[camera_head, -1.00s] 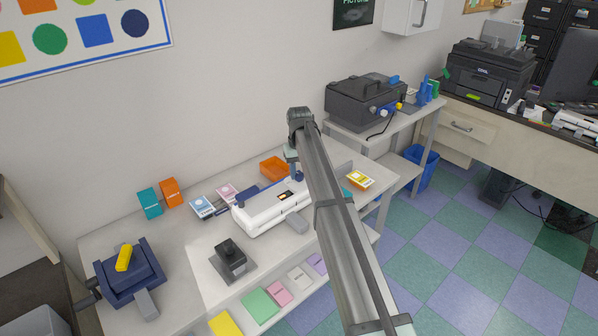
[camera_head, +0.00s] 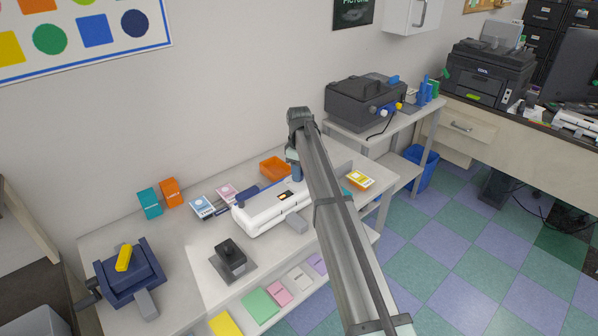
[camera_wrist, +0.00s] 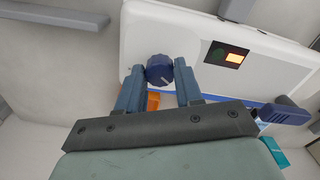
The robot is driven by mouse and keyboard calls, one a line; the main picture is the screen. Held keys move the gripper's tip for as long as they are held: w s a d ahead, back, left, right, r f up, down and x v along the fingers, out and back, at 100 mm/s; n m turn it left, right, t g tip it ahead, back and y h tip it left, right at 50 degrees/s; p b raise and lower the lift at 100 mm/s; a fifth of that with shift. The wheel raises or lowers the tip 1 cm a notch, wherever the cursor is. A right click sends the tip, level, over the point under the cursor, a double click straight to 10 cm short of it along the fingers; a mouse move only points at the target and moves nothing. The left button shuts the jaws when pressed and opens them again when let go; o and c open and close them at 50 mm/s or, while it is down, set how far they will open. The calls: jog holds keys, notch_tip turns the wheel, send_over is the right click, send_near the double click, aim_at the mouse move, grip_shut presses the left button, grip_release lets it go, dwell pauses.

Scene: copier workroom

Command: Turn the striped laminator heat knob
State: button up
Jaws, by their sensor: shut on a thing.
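The white laminator (camera_head: 268,209) stands on the table in the head view; its right end is partly hidden behind my arm. In the wrist view its white body (camera_wrist: 185,35) fills the top. The dark blue heat knob (camera_wrist: 159,68) has a pale stripe, which points toward the lower right in the wrist view. My gripper (camera_wrist: 159,78) has its two blue fingers on either side of the knob and is shut on it. In the head view my gripper (camera_head: 296,172) is at the laminator's rear right part, and the knob is hidden there.
A lit orange display (camera_wrist: 235,58) sits beside the knob. An orange tray (camera_head: 274,167) is behind the laminator. A black stamp-like device (camera_head: 231,258) and a blue device (camera_head: 130,277) stand to the left. A yellow box (camera_head: 360,179) lies to the right.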

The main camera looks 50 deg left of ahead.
jog(key=shift+n, duration=0.5)
jog(key=o, duration=1)
jog(key=shift+o, duration=0.2)
notch_tip(320, 180, up, 14)
jog(key=shift+f, duration=0.1)
dwell(0.5)
